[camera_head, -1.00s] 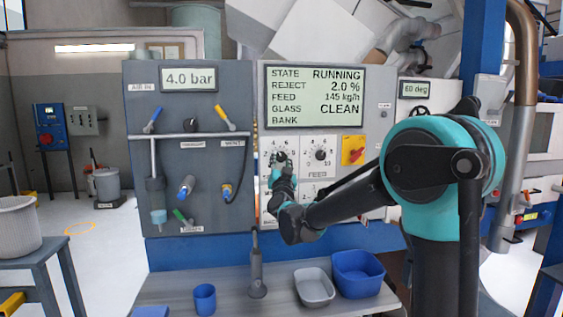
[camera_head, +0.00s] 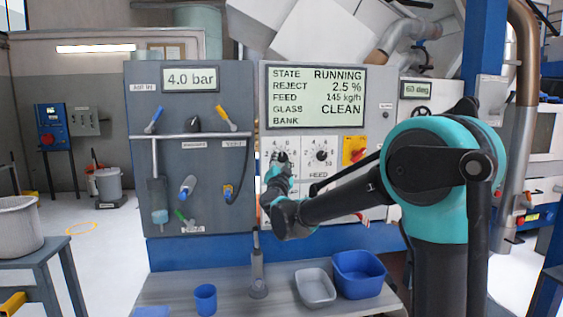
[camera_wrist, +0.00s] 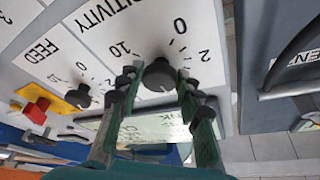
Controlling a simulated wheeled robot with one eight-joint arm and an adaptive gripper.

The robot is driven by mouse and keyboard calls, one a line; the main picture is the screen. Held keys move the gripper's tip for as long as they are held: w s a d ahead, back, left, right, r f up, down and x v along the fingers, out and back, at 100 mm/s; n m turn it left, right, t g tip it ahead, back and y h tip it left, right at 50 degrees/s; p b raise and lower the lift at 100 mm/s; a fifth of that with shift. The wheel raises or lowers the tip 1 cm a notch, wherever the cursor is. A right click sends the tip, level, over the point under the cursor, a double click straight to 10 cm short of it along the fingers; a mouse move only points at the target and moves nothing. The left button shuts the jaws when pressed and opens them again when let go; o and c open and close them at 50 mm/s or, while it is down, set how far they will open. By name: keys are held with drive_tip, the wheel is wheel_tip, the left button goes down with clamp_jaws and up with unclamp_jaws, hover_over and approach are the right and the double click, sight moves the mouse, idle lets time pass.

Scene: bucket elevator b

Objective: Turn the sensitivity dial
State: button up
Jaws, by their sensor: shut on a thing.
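The sensitivity dial (camera_wrist: 160,77) is a dark round knob on a white scale plate, with part of the word "SENSITIVITY" and numbers beside it in the wrist view. My gripper (camera_wrist: 158,82) has one finger on each side of this dial and is shut on it. In the head view my gripper (camera_head: 281,160) reaches the upper left dial of the panel and hides most of it. The display (camera_head: 317,97) reads RUNNING, REJECT 2.5 %, FEED 145 kg/h, GLASS CLEAN.
The feed dial (camera_head: 321,155) is just right of my gripper, with a red and yellow switch (camera_head: 355,150) beyond it. Levers and hoses cover the grey panel (camera_head: 138,100) on the left. A blue bin (camera_head: 378,290), grey tray (camera_head: 309,296) and blue cup (camera_head: 205,299) stand on the shelf below.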

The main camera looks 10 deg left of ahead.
drive_tip(key=o, duration=1.2)
drive_tip(key=shift+c, duration=0.2)
drive_tip(key=v, duration=1.2)
drive_tip(key=s+d+f+n+g+y, duration=0.1)
drive_tip(key=s+d+f+n+g, duration=0.3)
drive_tip(key=f, duration=0.4)
drive_tip(key=s+d+f+n+g+y, duration=0.25)
drive_tip(key=d+f, duration=0.25)
drive_tip(key=f, duration=0.3)
drive_tip(key=s+d+f+n+g+y, duration=0.1)
drive_tip(key=s+d+f+n+g, duration=0.3)
drive_tip(key=f, duration=0.4)
drive_tip(key=s+d+f+m+g+h, duration=0.3)
drive_tip(key=s+d+f+g+h, duration=0.2)
drive_tip(key=s+d+f, duration=0.8)
drive_tip(key=s+d+g, duration=0.2)
drive_tip(key=s+d, duration=0.1)
drive_tip(key=shift+f, duration=0.35)
